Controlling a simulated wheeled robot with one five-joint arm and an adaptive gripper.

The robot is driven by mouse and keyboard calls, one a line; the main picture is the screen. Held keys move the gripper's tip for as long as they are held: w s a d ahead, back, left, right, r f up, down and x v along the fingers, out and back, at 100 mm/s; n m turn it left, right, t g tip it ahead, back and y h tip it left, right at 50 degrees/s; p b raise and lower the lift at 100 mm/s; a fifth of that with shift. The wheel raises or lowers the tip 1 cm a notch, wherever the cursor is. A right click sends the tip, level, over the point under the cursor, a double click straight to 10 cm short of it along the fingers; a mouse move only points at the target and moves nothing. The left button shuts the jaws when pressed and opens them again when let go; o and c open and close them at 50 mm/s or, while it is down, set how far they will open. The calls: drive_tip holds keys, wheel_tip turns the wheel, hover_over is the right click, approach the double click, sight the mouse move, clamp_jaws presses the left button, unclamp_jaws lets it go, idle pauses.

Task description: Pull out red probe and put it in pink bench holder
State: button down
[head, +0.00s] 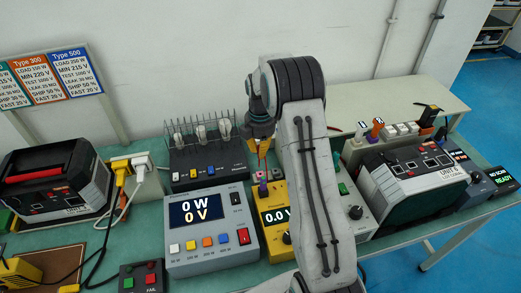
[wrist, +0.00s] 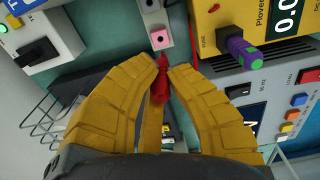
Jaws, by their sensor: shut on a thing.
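My gripper (wrist: 163,70) has its yellow fingers shut on the red probe (wrist: 159,88), whose body hangs between them. In the head view my gripper (head: 260,148) is above the back of the yellow meter. The probe's tip points at a pale grey block; I cannot tell whether it is in or just above it. The pink bench holder (wrist: 153,32) is a pink square with a dark hole on that block, empty, beside the probe. The fingers partly hide the probe.
A purple and green plug (wrist: 241,52) stands in the yellow meter (head: 274,218) close by. A grey load box (head: 212,238) is to its left. A black rack with upright wires (head: 205,160) is behind. Units flank both sides of the bench.

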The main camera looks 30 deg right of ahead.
drive_tip(key=shift+f+b, duration=2.1)
drive_tip(key=shift+f, duration=0.8)
drive_tip(key=c, duration=1.9)
unclamp_jaws()
clamp_jaws()
drive_tip(key=shift+m+t+b, duration=0.3)
drive_tip(key=shift+m+b, duration=0.2)
drive_tip(key=shift+b, duration=0.85)
drive_tip(key=shift+f+b, duration=0.55)
drive_tip(key=shift+f, duration=0.15)
